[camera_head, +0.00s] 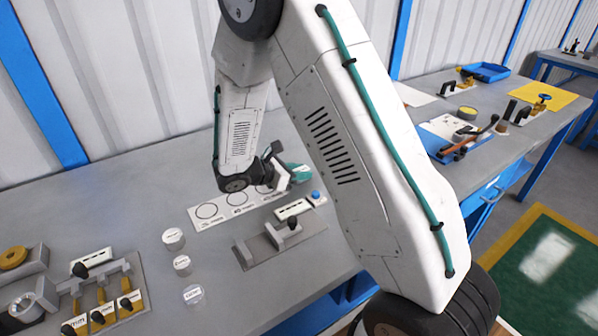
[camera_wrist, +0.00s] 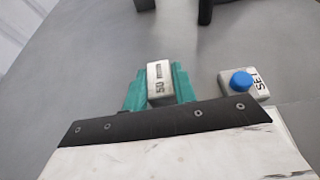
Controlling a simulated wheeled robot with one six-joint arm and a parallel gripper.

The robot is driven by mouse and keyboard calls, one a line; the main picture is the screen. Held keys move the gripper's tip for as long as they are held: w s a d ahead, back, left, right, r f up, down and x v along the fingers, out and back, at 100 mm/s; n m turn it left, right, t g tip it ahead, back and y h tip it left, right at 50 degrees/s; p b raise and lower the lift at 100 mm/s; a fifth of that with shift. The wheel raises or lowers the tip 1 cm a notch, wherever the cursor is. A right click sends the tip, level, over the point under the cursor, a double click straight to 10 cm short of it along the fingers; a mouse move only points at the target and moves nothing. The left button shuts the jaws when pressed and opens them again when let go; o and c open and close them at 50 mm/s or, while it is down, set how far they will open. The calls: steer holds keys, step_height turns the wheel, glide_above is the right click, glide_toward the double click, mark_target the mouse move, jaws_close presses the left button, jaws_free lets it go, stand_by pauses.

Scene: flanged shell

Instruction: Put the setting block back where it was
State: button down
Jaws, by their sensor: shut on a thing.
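In the head view my gripper (camera_head: 297,172) is low over the bench, behind the grey fixture and near the right end of the white strip with circles. The block cannot be made out there. I cannot tell whether the block touches the bench. A blue button (camera_wrist: 241,80) on a pale base marked "SET" is just right of my gripper in the wrist view.
A grey fixture (camera_head: 262,251) with a black knob stands in front of the white strip (camera_head: 222,211). Several small round pieces (camera_head: 173,239) stand left of it. A rack with yellow-handled tools (camera_head: 101,314) is at front left. Bare bench lies at back left.

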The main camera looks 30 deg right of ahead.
steer(key=shift+f, duration=0.1)
steer(key=c, duration=1.1)
jaws_free()
